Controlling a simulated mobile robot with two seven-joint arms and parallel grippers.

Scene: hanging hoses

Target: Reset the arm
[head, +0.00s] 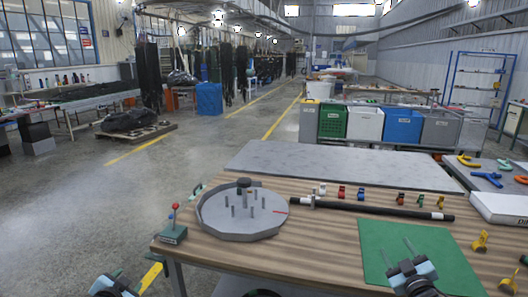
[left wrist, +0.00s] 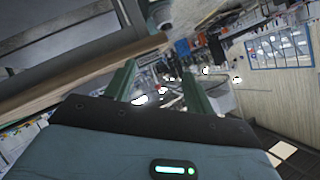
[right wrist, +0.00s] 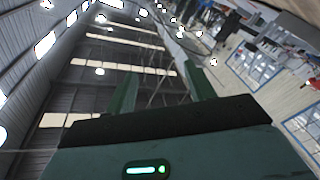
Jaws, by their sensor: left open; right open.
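My left gripper (head: 134,270) is at the bottom left of the head view, beside the wooden table's front left corner. In the left wrist view its two fingers (left wrist: 158,85) stand apart with nothing between them. My right gripper (head: 398,250) is at the lower right of the head view and appears in front of the green mat. In the right wrist view its two fingers (right wrist: 160,82) are apart and empty, pointing towards the hall's roof and wall. Most of both arms is out of view.
Bins (head: 364,124) stand behind. The floor left of the table is free.

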